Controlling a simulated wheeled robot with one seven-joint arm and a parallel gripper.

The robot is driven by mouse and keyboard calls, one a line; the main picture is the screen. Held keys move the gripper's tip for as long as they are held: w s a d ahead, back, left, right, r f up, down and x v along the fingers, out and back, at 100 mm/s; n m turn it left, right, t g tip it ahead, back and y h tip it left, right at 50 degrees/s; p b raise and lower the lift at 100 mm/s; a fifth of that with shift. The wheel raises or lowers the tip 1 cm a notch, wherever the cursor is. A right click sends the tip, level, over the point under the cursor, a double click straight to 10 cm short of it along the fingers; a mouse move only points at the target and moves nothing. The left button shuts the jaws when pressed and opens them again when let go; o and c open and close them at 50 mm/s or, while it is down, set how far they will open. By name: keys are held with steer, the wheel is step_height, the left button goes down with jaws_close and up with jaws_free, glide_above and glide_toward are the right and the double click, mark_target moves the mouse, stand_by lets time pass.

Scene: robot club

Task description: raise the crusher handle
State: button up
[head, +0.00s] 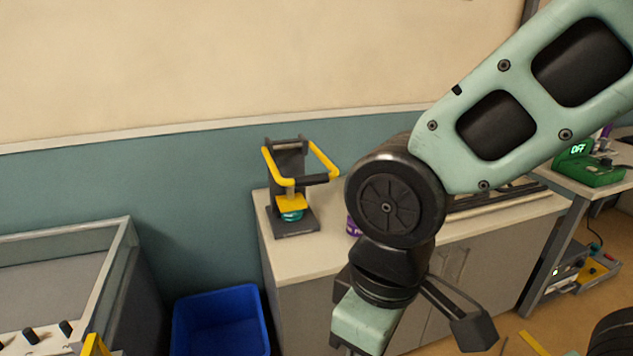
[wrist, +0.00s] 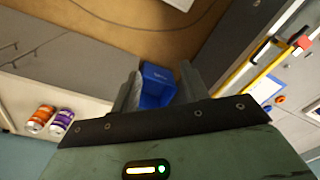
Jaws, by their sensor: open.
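The can crusher (head: 288,158) stands on the left end of the bench, a dark frame on a dark base. Its yellow handle (head: 322,158) reaches forward from the top and ends in a black crossbar grip at the front, just above the yellow press block (head: 291,203). A teal can (head: 291,216) is under the block, mostly hidden and looking short. My gripper is to the right of the crusher, in front of the bench; its fingertips are out of the head view. In the wrist view my gripper (wrist: 160,88) is open and empty, with floor and bin showing between the fingers.
A purple can (head: 352,227) on the bench (head: 270,258) is partly hidden by my arm; the wrist view also shows an orange can (wrist: 40,119). A blue bin (head: 221,322) stands on the floor left of the bench. A glass-walled case (head: 118,250) is farther left.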

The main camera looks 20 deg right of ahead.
stand_by(0.4)
steer(key=w+f+m+t+y, duration=0.1)
steer(key=w+f+m+t, duration=0.15)
steer(key=w, duration=0.45)
steer(key=w+f+m+t+y, duration=0.1)
steer(key=w+f+y, duration=0.15)
steer(key=w, duration=0.45)
steer(key=m+t+y+b, duration=0.1)
steer(key=m+t+y, duration=0.3)
steer(key=m+t, duration=1.2)
glide_toward(314, 182)
steer(key=shift+m+g, duration=0.35)
steer(key=shift+g, duration=0.3)
steer(key=p+x, duration=0.1)
steer(key=x, duration=0.3)
steer(key=p+x, duration=0.1)
steer(key=x, duration=0.3)
steer(key=p+x, duration=0.1)
steer(key=x, duration=0.4)
steer(key=shift+w+d+r, duration=0.15)
steer(key=shift+d+r, duration=0.15)
steer(key=shift+r, duration=0.05)
